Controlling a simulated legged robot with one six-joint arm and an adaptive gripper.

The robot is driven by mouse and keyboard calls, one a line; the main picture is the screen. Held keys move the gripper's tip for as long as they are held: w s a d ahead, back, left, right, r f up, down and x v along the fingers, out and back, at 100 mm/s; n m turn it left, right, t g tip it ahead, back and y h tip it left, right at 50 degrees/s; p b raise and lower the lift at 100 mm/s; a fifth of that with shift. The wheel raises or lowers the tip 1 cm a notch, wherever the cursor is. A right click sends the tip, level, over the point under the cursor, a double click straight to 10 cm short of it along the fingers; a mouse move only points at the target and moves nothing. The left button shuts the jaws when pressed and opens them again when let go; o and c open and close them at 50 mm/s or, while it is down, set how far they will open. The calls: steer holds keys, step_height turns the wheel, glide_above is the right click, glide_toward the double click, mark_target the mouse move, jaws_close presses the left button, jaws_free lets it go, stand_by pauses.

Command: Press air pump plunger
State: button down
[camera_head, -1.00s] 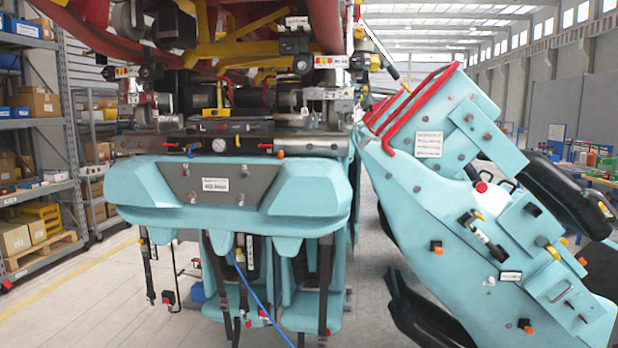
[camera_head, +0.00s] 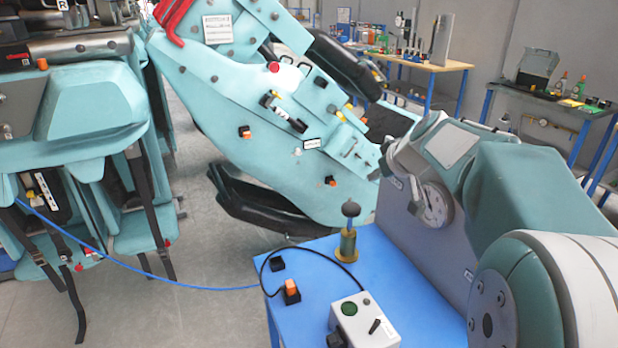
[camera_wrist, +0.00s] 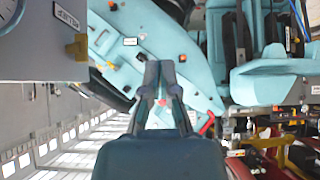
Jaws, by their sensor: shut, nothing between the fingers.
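The air pump is most likely the small upright brass-and-green cylinder on the blue table in the head view. Its plunger (camera_head: 350,210) ends in a dark round knob that stands raised above the body (camera_head: 347,245). My gripper (camera_wrist: 160,72) shows in the wrist view with its two fingers together and nothing between them. In the head view my arm reaches in from the right, and the fingers cannot be made out.
The blue table (camera_head: 310,262) also holds a grey control box (camera_head: 365,322) and an orange button (camera_head: 291,291), with a black cable arching near the pump. A blue hose (camera_head: 190,287) runs left to the teal coaster seats. A large tilted teal car part (camera_head: 270,120) stands behind.

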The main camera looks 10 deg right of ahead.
glide_above(349, 204)
steer(key=s, duration=0.2)
steer(key=f, duration=0.6)
steer(key=shift+s+d+f, duration=0.1)
steer(key=shift+d+f, duration=0.15)
steer(key=shift+f, duration=0.15)
steer(key=f, duration=0.3)
steer(key=shift+w+f, duration=0.2)
steer(key=shift+f, duration=0.45)
steer(key=shift+f, duration=0.1)
steer(key=shift+s+f, duration=0.1)
steer(key=shift+f, duration=2.85)
steer(key=shift+a, duration=0.1)
